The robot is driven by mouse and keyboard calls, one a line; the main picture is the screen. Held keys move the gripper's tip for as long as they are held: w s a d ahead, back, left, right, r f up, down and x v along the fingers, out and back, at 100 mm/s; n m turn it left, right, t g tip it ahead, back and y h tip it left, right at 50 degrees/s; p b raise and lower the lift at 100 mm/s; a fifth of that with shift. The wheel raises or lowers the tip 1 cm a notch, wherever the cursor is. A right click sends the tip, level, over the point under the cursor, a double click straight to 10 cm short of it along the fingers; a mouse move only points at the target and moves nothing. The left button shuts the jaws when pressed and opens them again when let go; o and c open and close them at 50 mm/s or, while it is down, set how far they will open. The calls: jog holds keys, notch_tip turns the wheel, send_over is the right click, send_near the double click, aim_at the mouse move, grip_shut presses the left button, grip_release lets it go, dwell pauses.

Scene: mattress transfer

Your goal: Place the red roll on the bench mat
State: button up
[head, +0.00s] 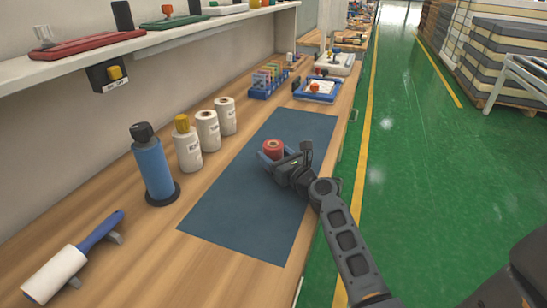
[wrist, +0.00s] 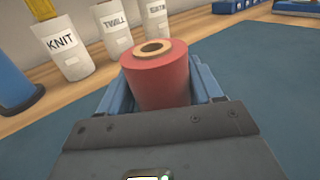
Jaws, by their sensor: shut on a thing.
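The red roll (head: 273,148) is upright over the dark blue bench mat (head: 225,210) on the wooden bench. In the wrist view the red roll (wrist: 158,80) stands between the two blue fingers, its tan core facing up. My gripper (head: 272,155) is shut on the roll, with a finger on each side. The mat also shows in the wrist view (wrist: 265,65). The roll's lower end is hidden by the gripper, so I cannot tell whether it touches the mat.
Several white labelled rolls and bottles (head: 208,131) and a blue bottle (head: 153,168) stand left of the mat. A lint roller (head: 70,262) lies at the near left. A blue rack (head: 267,82) and a blue tray (head: 318,89) are behind. Much of the mat is bare.

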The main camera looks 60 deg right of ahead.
jog(key=o, duration=1.4)
jog(key=shift+c, duration=0.2)
jog(key=b+v, duration=0.1)
jog(key=v, duration=1.1)
jog(key=shift+r+b, duration=0.1)
jog(key=shift+b, duration=0.2)
